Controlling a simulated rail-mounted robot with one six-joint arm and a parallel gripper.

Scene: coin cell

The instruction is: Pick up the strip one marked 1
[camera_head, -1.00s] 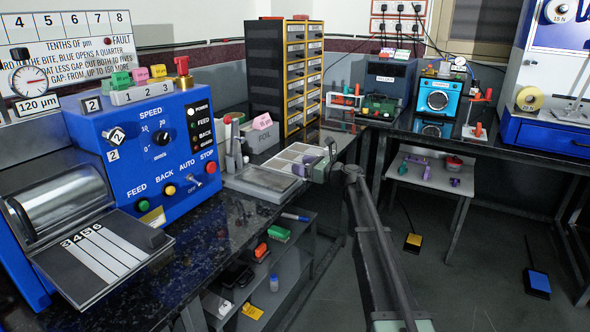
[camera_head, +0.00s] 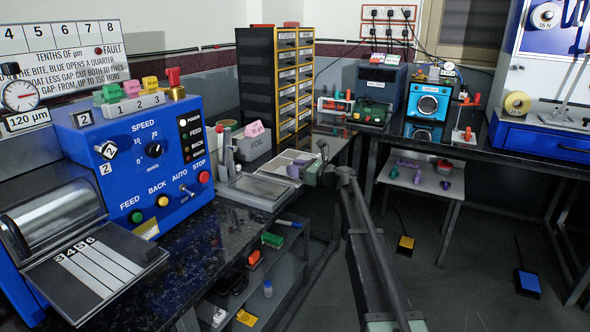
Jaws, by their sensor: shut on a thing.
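My gripper (camera_head: 309,173) is at the far end of my arm, above or beside the white compartmented tray (camera_head: 265,167) on the dark bench. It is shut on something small. A lilac piece (camera_head: 293,171) shows at its tip, but I cannot tell whether that is what it holds. Several pale strips (camera_head: 92,267) lie side by side on the grey feed plate of the blue roller machine (camera_head: 130,165), with 3, 4, 5 and 6 at their far ends. I cannot make out a strip marked 1.
A flat grey tray (camera_head: 252,190) lies in front of the compartmented tray. The FOIL box (camera_head: 252,146) and a black and yellow drawer cabinet (camera_head: 270,85) stand behind. A low stool (camera_head: 425,180) with small tools stands right of my arm.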

